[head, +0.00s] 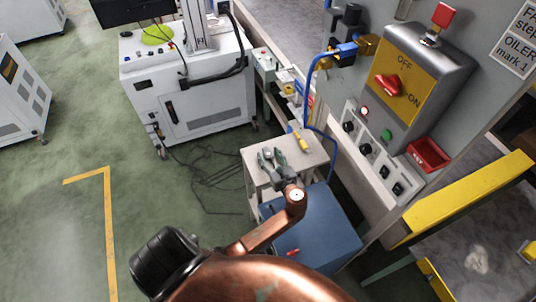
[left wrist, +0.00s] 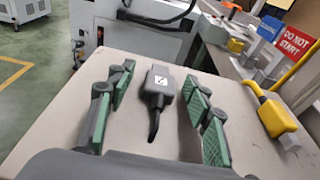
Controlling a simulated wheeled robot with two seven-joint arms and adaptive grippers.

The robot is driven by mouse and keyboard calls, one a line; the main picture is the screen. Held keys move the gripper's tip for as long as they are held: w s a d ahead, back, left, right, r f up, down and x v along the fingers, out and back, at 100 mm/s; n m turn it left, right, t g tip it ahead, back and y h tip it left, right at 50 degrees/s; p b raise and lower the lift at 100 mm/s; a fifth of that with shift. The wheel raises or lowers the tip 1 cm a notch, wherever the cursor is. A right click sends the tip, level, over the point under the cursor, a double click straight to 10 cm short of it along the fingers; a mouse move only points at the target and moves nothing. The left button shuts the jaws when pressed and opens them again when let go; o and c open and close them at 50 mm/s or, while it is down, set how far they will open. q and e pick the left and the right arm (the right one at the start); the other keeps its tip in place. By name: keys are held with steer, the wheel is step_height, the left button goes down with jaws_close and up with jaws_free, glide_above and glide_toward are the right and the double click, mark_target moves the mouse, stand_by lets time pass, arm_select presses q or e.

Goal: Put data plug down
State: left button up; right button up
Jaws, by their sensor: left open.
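A dark grey plug (left wrist: 158,92) with a white label and a short black tail lies on the pale tabletop (left wrist: 150,60) in the left wrist view. It is between the two green-padded fingers of my left gripper (left wrist: 161,80), with a gap on each side. The left gripper is open and holds nothing. In the head view, my left gripper (head: 272,157) is over the small pale table (head: 312,155); the dark plug is hard to make out there. My right gripper is not in view.
A yellow plug (left wrist: 277,115) with a yellow cable lies to the right on the same tabletop. A grey control panel with a red OFF/ON switch (head: 388,86) stands at the right. A blue cable (head: 311,75) hangs beside the table. A white wheeled cabinet (head: 190,85) stands behind.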

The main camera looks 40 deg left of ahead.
arm_select(q)
steer(key=shift+d, duration=0.1)
jaws_close()
stand_by(0.4)
steer(key=shift+r, duration=0.15)
